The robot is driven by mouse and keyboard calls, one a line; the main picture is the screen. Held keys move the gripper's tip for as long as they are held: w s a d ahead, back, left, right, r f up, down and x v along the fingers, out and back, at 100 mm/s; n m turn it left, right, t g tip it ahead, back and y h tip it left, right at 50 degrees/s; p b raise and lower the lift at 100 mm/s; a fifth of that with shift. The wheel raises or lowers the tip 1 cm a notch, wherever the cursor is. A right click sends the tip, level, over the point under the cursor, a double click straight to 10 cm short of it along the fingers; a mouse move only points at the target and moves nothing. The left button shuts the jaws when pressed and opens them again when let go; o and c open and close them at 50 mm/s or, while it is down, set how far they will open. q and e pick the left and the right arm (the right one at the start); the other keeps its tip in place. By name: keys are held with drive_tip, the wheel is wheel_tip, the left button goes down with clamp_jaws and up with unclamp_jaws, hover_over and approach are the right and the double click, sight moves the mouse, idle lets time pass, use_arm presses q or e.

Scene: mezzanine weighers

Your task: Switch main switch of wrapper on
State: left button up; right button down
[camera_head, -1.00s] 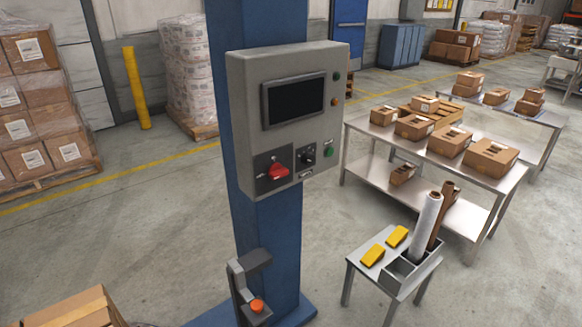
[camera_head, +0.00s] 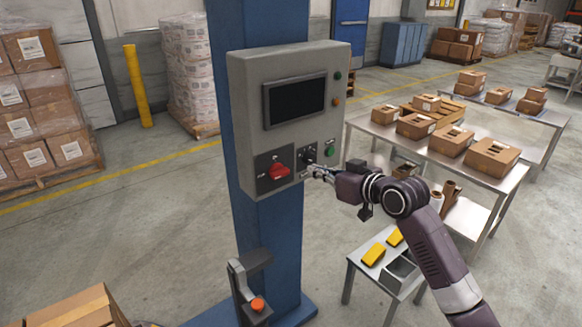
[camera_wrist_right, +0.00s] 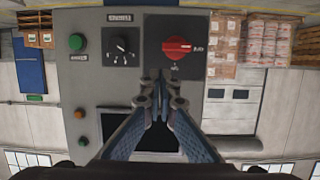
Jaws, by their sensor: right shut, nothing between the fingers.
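The wrapper's grey control panel (camera_head: 242,95) is fixed to a blue column. Its main switch, a red rotary knob (camera_head: 278,171) on a dark plate, sits at the panel's lower left. The knob also shows in the right wrist view (camera_wrist_right: 177,48), where the picture is upside down. My right gripper (camera_head: 313,170) is shut and empty, in front of the panel's lower right, to the right of the red knob. In the right wrist view its fingertips (camera_wrist_right: 160,80) are together just beside the knob's dark plate; no contact with the knob shows. My left gripper is not in view.
A black selector (camera_head: 309,155) and a green button (camera_head: 330,152) sit right of the knob. The dark screen (camera_head: 296,101) is above. An orange-red button (camera_head: 257,304) is on a bracket below. A small table (camera_head: 358,256) and a long table with boxes stand to the right.

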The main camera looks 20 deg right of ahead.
drive_tip(key=r, duration=0.2)
drive_tip(key=a+r, duration=0.1)
drive_tip(key=shift+s+r+n+y, duration=0.3)
drive_tip(key=shift+s, duration=0.1)
drive_tip(key=shift+w, duration=0.1)
drive_tip(key=p, duration=0.3)
hover_over(281, 164)
drive_tip(key=s+d, duration=0.2)
drive_tip(key=s, duration=0.2)
drive_tip(key=shift+s+a+f, duration=0.1)
drive_tip(key=shift+f, duration=0.5)
drive_tip(key=shift+s+a+f, duration=0.1)
drive_tip(key=shift+f, duration=0.45)
drive_tip(key=shift+d+f+p, duration=0.1)
drive_tip(key=shift+f+p, duration=0.55)
drive_tip(key=shift+f, duration=1.5)
drive_tip(key=shift+d+f+m+b, duration=0.15)
drive_tip(key=shift+m+b, duration=0.45)
drive_tip(key=shift+b, duration=0.15)
